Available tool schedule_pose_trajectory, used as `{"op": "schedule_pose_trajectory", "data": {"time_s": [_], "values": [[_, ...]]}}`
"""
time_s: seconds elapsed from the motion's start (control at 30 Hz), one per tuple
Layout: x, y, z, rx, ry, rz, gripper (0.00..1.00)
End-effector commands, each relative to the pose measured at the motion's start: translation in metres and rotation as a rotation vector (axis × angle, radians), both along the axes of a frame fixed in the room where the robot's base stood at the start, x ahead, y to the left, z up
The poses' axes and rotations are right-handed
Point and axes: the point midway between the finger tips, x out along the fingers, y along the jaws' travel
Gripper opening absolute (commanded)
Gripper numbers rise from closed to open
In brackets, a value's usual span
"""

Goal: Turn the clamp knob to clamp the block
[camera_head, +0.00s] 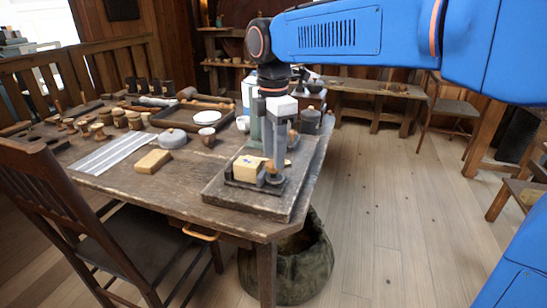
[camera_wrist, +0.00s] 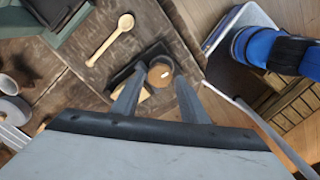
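The pale wooden block (camera_head: 248,168) sits in a dark clamp fixture (camera_head: 240,184) on a thick board at the table's right end. The round brown clamp knob (camera_wrist: 160,75) shows in the wrist view, with a small light mark on its top. My gripper (camera_head: 274,172) points down over the knob. In the wrist view, my gripper (camera_wrist: 160,84) has one finger on each side of the knob, spread apart, and contact is not clear. Part of the block (camera_wrist: 130,94) shows beside the left finger, which hides some of it.
A wooden spoon (camera_wrist: 110,40) lies on the board (camera_head: 222,193). Another pale block (camera_head: 153,161), a grey lidded pot (camera_head: 172,138) and several turned spools (camera_head: 120,118) stand on the table to the left. A dark sack (camera_head: 290,268) is on the floor below.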

Motion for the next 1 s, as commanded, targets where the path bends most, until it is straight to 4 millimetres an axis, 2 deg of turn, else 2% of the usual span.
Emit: {"op": "schedule_pose_trajectory", "data": {"time_s": [0.2, 0.53, 0.67, 1.0], "values": [[0.0, 0.0, -0.017, 0.0, 0.0, 0.0, 0.4], [0.0, 0.0, -0.019, 0.0, -0.001, 0.0, 0.4], [0.0, 0.0, -0.019, 0.0, -0.001, 0.0, 0.1], [0.0, 0.0, -0.019, 0.0, -0.001, -0.033, 0.1]]}}
